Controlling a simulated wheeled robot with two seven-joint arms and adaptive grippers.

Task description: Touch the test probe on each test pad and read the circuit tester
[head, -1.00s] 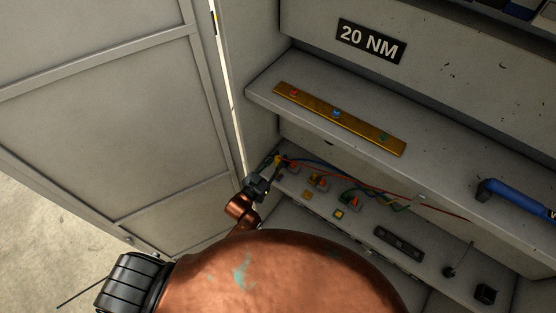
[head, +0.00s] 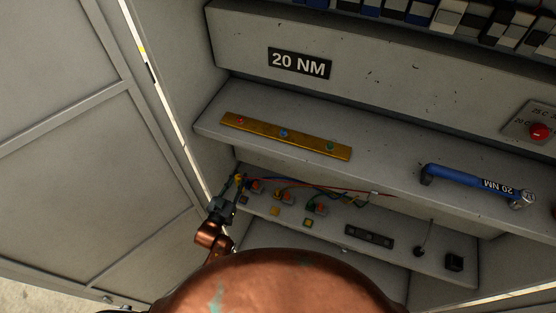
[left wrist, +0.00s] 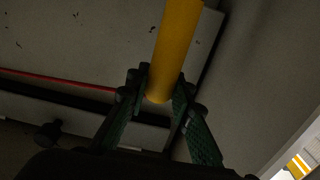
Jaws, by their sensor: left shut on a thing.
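My left gripper (head: 229,196) is at the left end of the lower shelf, shut on the yellow test probe (left wrist: 178,45). In the left wrist view the yellow handle stands between the green fingers (left wrist: 157,105); the probe's tip is not visible. In the head view the probe (head: 240,181) is small, and I cannot tell whether it touches anything. Small yellow square pads (head: 275,212) lie on the lower shelf in front of orange connectors (head: 289,197). A dark flat block (head: 369,237) further right may be the circuit tester; no reading is legible. My right gripper is not in view.
Red, blue and green wires run across the back of the lower shelf (head: 400,255). The upper shelf holds a brass bar (head: 285,136) and a blue torque wrench (head: 480,185). A red button (head: 540,131) is at right. A cabinet door (head: 60,180) stands open at left.

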